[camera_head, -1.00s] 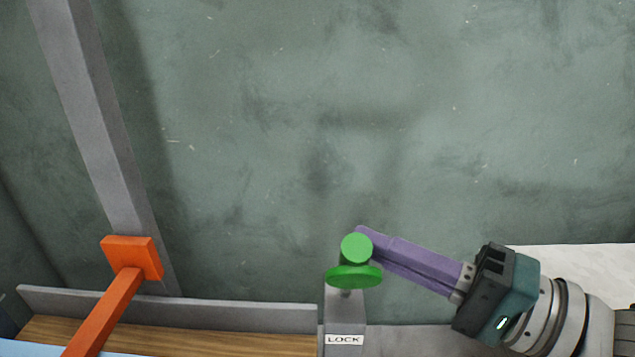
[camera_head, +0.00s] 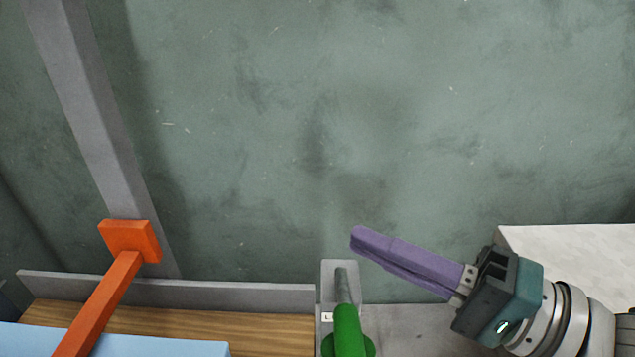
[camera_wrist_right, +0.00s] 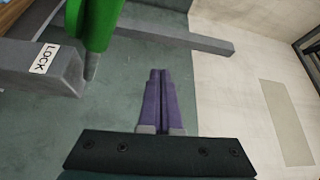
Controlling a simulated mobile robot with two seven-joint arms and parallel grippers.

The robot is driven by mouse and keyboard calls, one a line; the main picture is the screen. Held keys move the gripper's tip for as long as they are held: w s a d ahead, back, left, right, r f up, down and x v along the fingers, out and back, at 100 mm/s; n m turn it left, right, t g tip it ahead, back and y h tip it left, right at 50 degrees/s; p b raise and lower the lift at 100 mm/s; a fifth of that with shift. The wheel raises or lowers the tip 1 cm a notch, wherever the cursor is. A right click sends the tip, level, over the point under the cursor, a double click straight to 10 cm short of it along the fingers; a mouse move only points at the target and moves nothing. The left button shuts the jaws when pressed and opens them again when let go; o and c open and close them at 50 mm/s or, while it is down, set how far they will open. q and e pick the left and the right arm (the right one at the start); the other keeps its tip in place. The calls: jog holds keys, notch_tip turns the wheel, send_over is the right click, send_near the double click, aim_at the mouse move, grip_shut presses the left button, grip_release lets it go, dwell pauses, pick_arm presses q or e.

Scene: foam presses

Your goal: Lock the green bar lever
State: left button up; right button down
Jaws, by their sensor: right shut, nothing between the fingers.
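The green bar lever (camera_head: 348,330) shows at the bottom of the head view, tilted down toward the near side over a grey post (camera_head: 340,270). The "LOCK" label on the post is mostly hidden behind it. In the right wrist view the green lever (camera_wrist_right: 98,25) is at the upper left, beside the grey block with the LOCK label (camera_wrist_right: 44,58). My right gripper (camera_head: 358,238) has purple fingers, shut and empty. Its tips are above and just right of the post in the head view, apart from the lever. My left gripper is not in view.
An orange bar with a square end (camera_head: 130,241) stands at the left by a grey upright (camera_head: 88,100). A wooden board (camera_head: 180,325) and a light blue slab (camera_head: 120,342) lie at the lower left. A pale surface (camera_head: 580,255) is at the right.

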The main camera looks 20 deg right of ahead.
jog(key=v, duration=0.7)
jog(key=shift+s, duration=0.2)
jog(key=w+a+r+n+g+h+p, duration=0.1)
jog(key=a+r+n+g+h+p, duration=0.1)
jog(key=a+r+n+h+p, duration=0.55)
jog(key=s+d+r+n+g+h+p, duration=0.1)
jog(key=s+d+r+g+h+p, duration=0.25)
jog(key=s+p, duration=0.3)
jog(key=s+d+r+n+g+h+p, duration=0.2)
jog(key=s+d+r+g+p, duration=0.3)
jog(key=s+p, duration=0.15)
notch_tip(320, 180, up, 35)
jog(key=w+p, duration=0.1)
jog(key=p, duration=3.4)
jog(key=shift+a+r, duration=0.15)
jog(key=shift+r, duration=0.05)
